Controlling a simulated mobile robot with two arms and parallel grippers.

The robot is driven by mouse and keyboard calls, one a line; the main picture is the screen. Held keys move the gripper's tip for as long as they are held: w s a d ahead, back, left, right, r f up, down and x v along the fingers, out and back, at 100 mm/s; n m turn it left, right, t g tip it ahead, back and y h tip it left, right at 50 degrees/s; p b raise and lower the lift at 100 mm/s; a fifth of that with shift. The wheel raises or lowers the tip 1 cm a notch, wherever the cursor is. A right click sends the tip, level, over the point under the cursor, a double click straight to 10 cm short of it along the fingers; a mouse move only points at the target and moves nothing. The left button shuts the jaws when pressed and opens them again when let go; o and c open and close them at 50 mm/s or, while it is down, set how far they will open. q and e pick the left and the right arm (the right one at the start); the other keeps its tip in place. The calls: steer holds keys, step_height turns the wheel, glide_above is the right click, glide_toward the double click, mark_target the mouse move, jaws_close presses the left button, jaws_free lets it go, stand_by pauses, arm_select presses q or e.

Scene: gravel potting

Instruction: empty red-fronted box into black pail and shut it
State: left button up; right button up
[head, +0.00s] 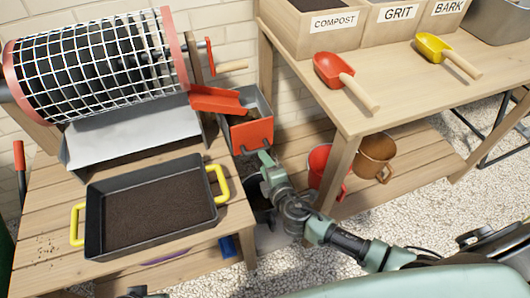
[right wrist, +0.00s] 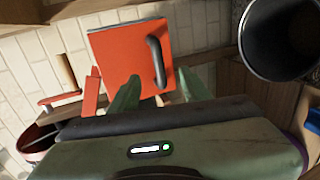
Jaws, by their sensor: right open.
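The red-fronted box (head: 250,136) has grey sides and sits at the right end of the left bench, under the red chute. Its top is open and there is some dark material inside. In the right wrist view its red front (right wrist: 120,58) carries a dark bar handle (right wrist: 157,62). My right gripper (head: 266,158) is open just below and in front of that front; the fingers (right wrist: 160,85) point at the handle without visibly closing on it.
A mesh drum sieve (head: 95,65) with a crank stands behind. A dark tray of soil (head: 92,225) with yellow handles lies on the left bench. The right bench (head: 345,115) holds red and yellow scoops; a red pail (head: 322,170) and brown pail (head: 375,155) are on its shelf.

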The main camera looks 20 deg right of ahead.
mark_target(255, 142)
arm_select(q)
steer(key=b+v, duration=0.2)
steer(key=v, duration=0.1)
steer(key=shift+s+a+r, duration=0.1)
steer(key=shift+s, duration=0.05)
arm_select(e)
steer(key=x, duration=0.6)
steer(key=shift+w+f, duration=0.2)
steer(key=shift+w, duration=0.2)
arm_select(q)
steer(key=shift+b, duration=0.4)
arm_select(e)
steer(key=shift+w, duration=0.25)
steer(key=shift+c, duration=0.4)
jaws_close()
